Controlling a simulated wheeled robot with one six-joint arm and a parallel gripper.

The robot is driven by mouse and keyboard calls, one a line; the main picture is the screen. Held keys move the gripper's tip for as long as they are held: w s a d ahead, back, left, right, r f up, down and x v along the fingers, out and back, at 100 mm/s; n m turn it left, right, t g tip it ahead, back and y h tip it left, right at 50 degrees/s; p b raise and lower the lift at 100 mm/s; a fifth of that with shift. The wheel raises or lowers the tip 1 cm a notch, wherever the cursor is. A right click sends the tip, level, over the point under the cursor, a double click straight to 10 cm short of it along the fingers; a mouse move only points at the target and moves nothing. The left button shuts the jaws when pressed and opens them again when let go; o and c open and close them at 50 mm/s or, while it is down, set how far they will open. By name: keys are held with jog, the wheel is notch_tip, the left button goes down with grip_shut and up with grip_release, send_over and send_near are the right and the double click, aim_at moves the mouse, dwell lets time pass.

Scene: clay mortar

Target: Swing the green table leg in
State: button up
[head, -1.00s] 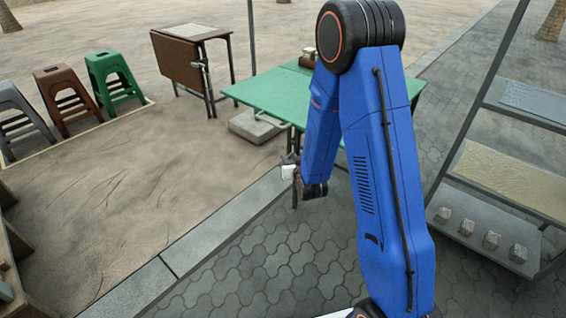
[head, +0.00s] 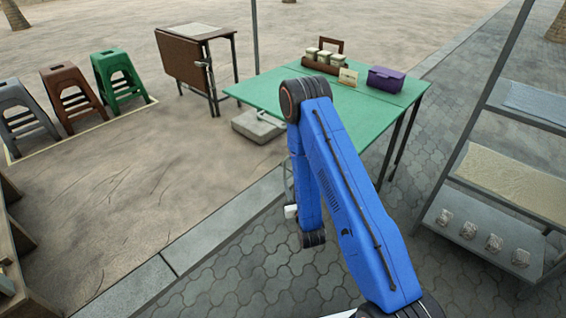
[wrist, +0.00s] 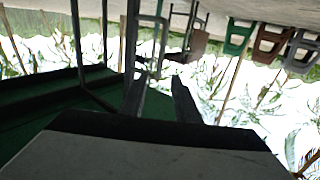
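The green table (head: 385,118) stands in the middle of the head view. Dark legs (head: 407,135) show upright under its right end; my arm hides much of the near side. In the wrist view, which looks upside down, its green underside (wrist: 35,130) fills the lower left, and a dark leg frame (wrist: 77,45) stands out from it. My gripper (wrist: 160,98) has two dark fingers spread apart with nothing between them. It is beside the underside, and the frame is to its left, apart in the picture. In the head view my arm mostly hides the gripper.
On the tabletop are a wooden rack of jars (head: 325,62), a small card (head: 348,77) and a purple box (head: 386,80). A folded brown table (head: 182,62) and several stools (head: 118,77) stand left. A shelf rack (head: 480,225) is at right. The paving is clear in front.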

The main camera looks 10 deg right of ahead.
jog(key=w, duration=1.7)
jog(key=shift+a, duration=0.3)
grip_shut()
